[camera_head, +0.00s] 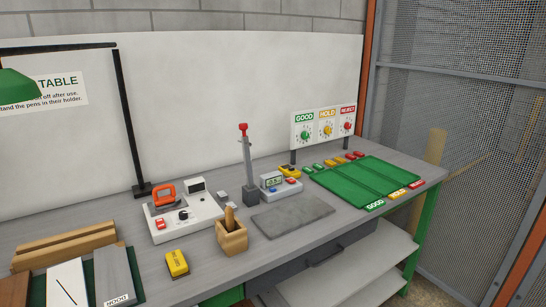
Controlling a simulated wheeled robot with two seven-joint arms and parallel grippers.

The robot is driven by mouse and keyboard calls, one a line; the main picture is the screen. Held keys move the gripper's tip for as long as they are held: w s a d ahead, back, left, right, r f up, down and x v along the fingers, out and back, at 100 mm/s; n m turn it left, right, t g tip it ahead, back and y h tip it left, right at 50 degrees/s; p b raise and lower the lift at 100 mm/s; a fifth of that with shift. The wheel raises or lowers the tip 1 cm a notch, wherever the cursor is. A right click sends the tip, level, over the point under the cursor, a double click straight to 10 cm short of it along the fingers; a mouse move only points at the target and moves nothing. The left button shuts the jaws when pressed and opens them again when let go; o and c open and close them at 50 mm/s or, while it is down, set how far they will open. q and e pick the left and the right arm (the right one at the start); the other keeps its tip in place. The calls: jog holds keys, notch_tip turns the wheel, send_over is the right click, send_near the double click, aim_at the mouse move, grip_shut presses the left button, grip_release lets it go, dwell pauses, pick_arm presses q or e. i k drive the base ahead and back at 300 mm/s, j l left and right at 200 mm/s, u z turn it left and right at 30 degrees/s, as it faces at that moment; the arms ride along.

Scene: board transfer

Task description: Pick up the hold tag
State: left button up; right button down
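Several small coloured tags lie in a row on the bench behind a green mat. The green ones are at the left, yellow-orange ones, which look like hold tags (341,160), are in the middle, and red is at the right end. They are too small to read. A HOLD label (397,194) in yellow sits at the mat's front edge, between GOOD and REJECT labels. Neither of my grippers is in view.
The green mat (362,186) covers the bench's right end. A sign board (323,127) stands behind the tags. A grey pad (293,216), a small meter (280,186), a wooden pen holder (232,237), a white station (184,217) and a yellow block (177,263) stand leftward.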

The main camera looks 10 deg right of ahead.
aim_at(330, 163)
jog(key=i+l, duration=0.15)
jog(key=l, duration=0.25)
jog(key=i+l, duration=0.1)
jog(key=l, duration=0.35)
jog(key=i+l+z, duration=0.1)
jog(key=l, duration=0.3)
jog(key=i+l, duration=0.2)
jog(key=l, duration=0.2)
jog(key=i+l, duration=0.15)
jog(key=l, duration=0.25)
jog(key=i+l+z, duration=0.1)
jog(key=l, duration=0.35)
jog(key=i, duration=0.05)
